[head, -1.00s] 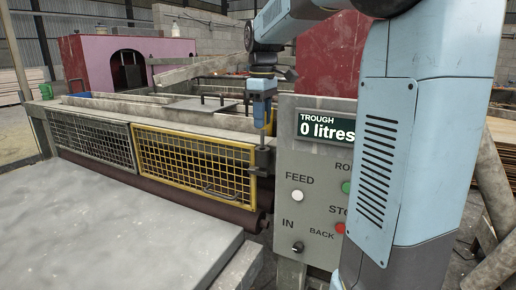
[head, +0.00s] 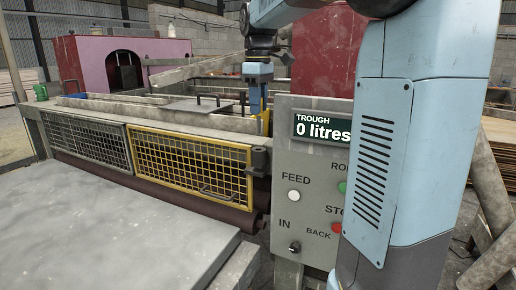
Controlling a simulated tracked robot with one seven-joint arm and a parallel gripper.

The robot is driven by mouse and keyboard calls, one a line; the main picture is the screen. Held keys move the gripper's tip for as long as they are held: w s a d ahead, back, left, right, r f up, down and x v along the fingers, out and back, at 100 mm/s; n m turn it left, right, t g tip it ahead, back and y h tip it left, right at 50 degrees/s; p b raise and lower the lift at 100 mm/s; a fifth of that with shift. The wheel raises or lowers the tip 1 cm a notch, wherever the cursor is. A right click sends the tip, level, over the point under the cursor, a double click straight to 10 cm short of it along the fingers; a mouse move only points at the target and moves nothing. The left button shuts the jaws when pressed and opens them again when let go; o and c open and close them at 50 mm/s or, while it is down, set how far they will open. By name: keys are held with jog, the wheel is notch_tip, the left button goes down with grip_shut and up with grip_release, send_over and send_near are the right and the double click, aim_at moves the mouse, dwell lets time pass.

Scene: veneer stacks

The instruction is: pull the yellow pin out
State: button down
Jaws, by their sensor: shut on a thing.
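My gripper (head: 258,107) points down at the right end of the yellow mesh guard (head: 190,160), behind the left edge of the control panel. It is shut on the yellow pin (head: 265,121), of which only a short yellow length shows below and beside the fingers. A dark bracket (head: 260,160) sits below it at the guard's right corner. At this size I cannot tell whether the pin's lower end is clear of the bracket.
The grey control panel (head: 301,230) stands close on the right, its display (head: 323,129) reading "TROUGH 0 litres". A grey mesh guard (head: 84,140) adjoins the yellow one. A broad grey slab (head: 100,230) fills the lower left. Dark rollers (head: 160,188) lie under the guards.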

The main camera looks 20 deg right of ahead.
jog(key=shift+r, duration=0.1)
jog(key=shift+r, duration=4.9)
